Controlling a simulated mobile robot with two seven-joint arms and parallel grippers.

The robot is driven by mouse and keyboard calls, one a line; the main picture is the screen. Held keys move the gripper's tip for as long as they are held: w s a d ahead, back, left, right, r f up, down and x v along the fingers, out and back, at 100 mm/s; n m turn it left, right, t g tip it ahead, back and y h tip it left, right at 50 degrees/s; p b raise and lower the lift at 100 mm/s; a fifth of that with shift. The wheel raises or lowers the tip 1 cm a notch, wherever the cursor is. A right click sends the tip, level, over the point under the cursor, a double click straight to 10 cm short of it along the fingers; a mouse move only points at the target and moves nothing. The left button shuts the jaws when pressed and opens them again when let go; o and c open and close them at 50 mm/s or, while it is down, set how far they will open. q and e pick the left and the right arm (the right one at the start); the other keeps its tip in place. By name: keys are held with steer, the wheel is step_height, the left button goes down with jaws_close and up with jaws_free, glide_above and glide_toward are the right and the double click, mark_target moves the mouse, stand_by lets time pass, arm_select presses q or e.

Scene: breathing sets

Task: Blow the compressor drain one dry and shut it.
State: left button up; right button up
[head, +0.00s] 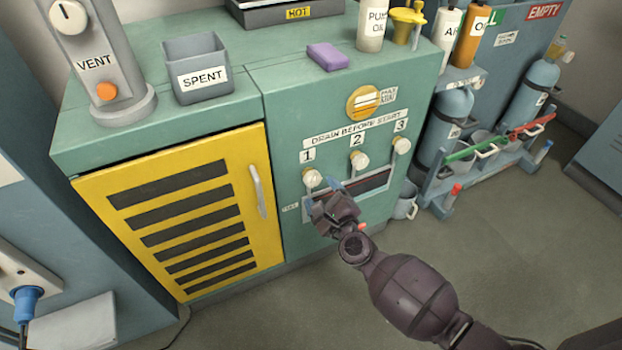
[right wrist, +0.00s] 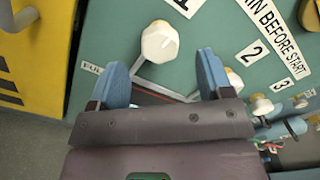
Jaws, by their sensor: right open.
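The drain one knob (head: 312,178) is a cream, faceted knob under the label 1 on the green compressor front. My right gripper (head: 327,190) is at this knob in the head view, partly covering the panel below it. In the right wrist view the same knob (right wrist: 159,42) stands just beyond and between the two blue fingertips. The right gripper is open, with nothing between its fingers. Drain knobs two (head: 358,160) and three (head: 401,146) sit to the right. My left gripper is not in view.
A yellow louvred door (head: 180,215) with a handle (head: 257,190) is left of the drains. A grey mug (head: 405,203) hangs or stands at the cabinet's right side. Gas bottles (head: 452,125) stand in a rack further right. A purple sponge (head: 328,56) lies on top.

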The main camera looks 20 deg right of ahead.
mark_target(314, 182)
steer(key=shift+w+a+b, duration=0.1)
steer(key=shift+w+b, duration=0.35)
steer(key=shift+w, duration=2.5)
steer(key=c, duration=0.9)
